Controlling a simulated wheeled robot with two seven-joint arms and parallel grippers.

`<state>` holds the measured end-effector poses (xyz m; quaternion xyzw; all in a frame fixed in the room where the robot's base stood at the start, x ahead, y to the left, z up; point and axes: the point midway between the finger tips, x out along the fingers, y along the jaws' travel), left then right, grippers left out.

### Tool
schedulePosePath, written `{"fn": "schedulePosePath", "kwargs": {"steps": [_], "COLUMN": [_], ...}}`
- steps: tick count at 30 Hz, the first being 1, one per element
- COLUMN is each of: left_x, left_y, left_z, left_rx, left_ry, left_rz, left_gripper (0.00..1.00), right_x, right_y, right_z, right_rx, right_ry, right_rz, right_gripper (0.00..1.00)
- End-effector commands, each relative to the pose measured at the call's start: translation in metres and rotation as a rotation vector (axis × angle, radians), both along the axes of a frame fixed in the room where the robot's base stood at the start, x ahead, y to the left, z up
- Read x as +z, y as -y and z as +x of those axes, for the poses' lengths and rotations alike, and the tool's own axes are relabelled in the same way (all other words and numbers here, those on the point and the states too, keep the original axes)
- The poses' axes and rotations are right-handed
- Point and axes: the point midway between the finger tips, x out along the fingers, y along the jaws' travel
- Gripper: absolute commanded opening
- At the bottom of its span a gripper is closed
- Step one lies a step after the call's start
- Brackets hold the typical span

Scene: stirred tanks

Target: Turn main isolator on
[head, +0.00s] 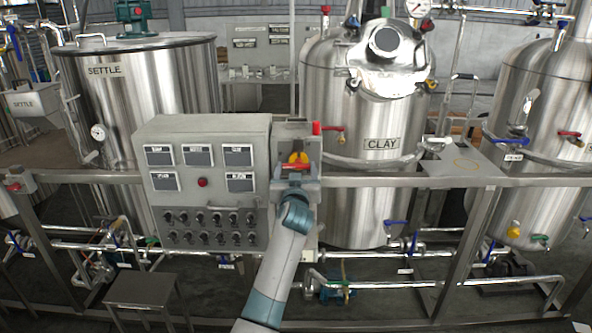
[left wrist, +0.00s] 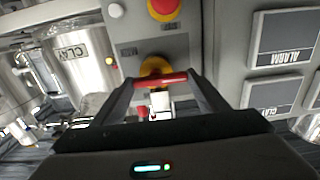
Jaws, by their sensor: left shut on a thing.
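The main isolator is a yellow disc (head: 299,157) with a red handle, on a grey panel box right of the control panel. In the left wrist view the yellow disc (left wrist: 152,67) sits behind the red handle (left wrist: 168,79), which lies about crosswise in the picture. My left gripper (head: 296,172) is at the isolator in the head view. In the left wrist view its two fingers (left wrist: 161,84) stand on either side of the handle, shut on its ends. The gripper partly hides the isolator in the head view. My right gripper is not in view.
A red emergency button (left wrist: 164,7) on yellow shows close by in the left wrist view. The grey control panel (head: 203,190) with displays and knobs stands left of the isolator. A steel rail (head: 400,180) runs before the CLAY tank (head: 365,190).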

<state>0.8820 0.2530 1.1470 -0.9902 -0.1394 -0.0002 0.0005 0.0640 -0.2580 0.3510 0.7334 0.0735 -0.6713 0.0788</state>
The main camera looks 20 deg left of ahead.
Motion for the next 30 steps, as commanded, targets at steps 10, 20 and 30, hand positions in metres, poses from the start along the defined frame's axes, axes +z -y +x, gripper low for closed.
{"fn": "schedulePosePath", "kwargs": {"steps": [10,20,30], "left_x": [0.001,0.002,0.005], "left_y": [0.000,0.000,0.001], "left_z": [0.000,0.000,0.001], "left_rx": [0.000,0.000,0.001], "left_ry": [-0.021,-0.082,-0.171], "left_rz": [0.071,0.282,0.590], "left_gripper": [0.45,0.45,0.45], "right_x": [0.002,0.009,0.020], "right_y": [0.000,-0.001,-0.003], "right_z": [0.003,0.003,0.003], "right_rx": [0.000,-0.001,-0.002], "right_ry": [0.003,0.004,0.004], "right_rz": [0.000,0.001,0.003], "right_gripper": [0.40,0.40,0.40]}}
